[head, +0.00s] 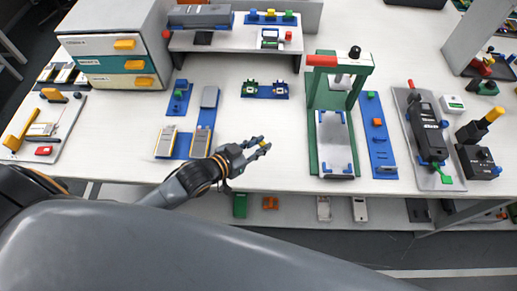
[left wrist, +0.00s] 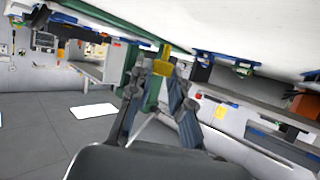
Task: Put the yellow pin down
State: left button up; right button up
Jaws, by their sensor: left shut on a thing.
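My left gripper (head: 260,149) is shut on the yellow pin, a small yellow piece (head: 263,145) between its fingertips. It is over the front part of the white table (head: 290,165), left of the green press frame. The left wrist view shows the yellow pin (left wrist: 163,68) between the fingertips of the left gripper (left wrist: 164,76); the fingers hide part of it. I cannot tell how high it is above the table. My right gripper is not in view.
A green press frame (head: 313,95) stands to the right. Blue plates with pouch cells (head: 201,142) lie to the left, and a blue fixture (head: 265,91) lies behind. Drawers (head: 123,68) stand at the back left. White table around the gripper is clear.

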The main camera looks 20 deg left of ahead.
pick_arm(q)
jog(key=shift+a+f, duration=0.1)
jog(key=shift+f, duration=1.55)
jog(key=shift+f, duration=0.15)
jog(key=o, duration=0.7)
jog(key=shift+r, duration=0.2)
jog(key=b+v, duration=0.1)
jog(key=v, duration=1.1)
